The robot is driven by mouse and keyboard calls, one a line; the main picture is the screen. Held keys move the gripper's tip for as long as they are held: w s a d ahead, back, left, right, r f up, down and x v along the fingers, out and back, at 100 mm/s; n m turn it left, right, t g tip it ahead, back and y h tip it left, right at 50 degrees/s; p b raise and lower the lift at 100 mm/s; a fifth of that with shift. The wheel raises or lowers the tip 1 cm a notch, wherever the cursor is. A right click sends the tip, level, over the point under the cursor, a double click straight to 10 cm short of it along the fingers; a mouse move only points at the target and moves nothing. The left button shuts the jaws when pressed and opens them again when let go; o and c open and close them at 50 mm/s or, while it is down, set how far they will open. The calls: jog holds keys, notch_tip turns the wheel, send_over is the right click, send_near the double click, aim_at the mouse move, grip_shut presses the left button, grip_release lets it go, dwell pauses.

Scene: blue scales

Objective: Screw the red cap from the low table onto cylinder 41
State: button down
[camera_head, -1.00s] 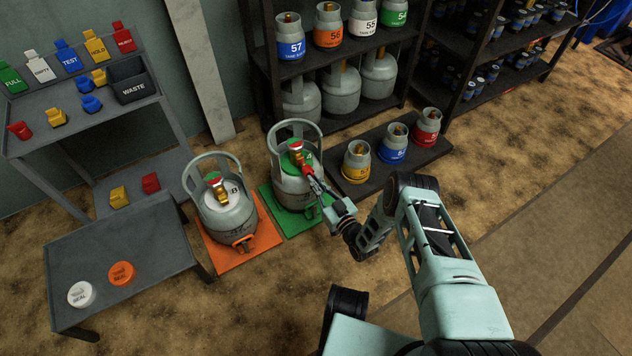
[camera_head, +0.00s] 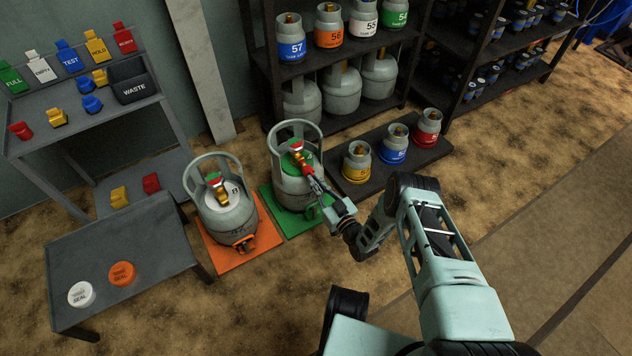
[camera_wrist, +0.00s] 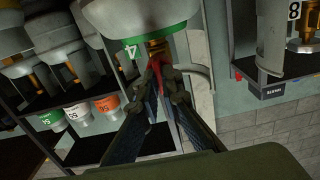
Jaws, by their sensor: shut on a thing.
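Cylinder 41 (camera_head: 292,193) is a grey bottle with a green collar, a brass valve and a red-topped handwheel, upright on a green mat (camera_head: 320,219). Only a "4" of its label is legible. The wrist view shows its green collar (camera_wrist: 160,34) and brass valve (camera_wrist: 157,47), the picture turned over. My gripper (camera_head: 308,171) is at the side of the valve. Its fingers (camera_wrist: 156,78) are shut on a small red cap (camera_wrist: 155,75), mostly hidden between them. The cap is at or very near the valve outlet; I cannot tell whether it is threaded on.
Another grey cylinder (camera_head: 225,215) stands close by on an orange mat (camera_head: 214,256). The low table (camera_head: 150,248) holds a white seal cap (camera_head: 81,294) and an orange seal cap (camera_head: 122,273). Small cylinders (camera_head: 357,162) stand on a low black platform to the right. Handle rings surround both valves.

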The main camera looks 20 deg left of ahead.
jog(key=shift+x, duration=1.3)
jog(key=m, duration=0.3)
jog(key=shift+m, duration=0.3)
jog(key=m, duration=0.3)
jog(key=shift+m, duration=0.4)
jog(key=m, duration=0.3)
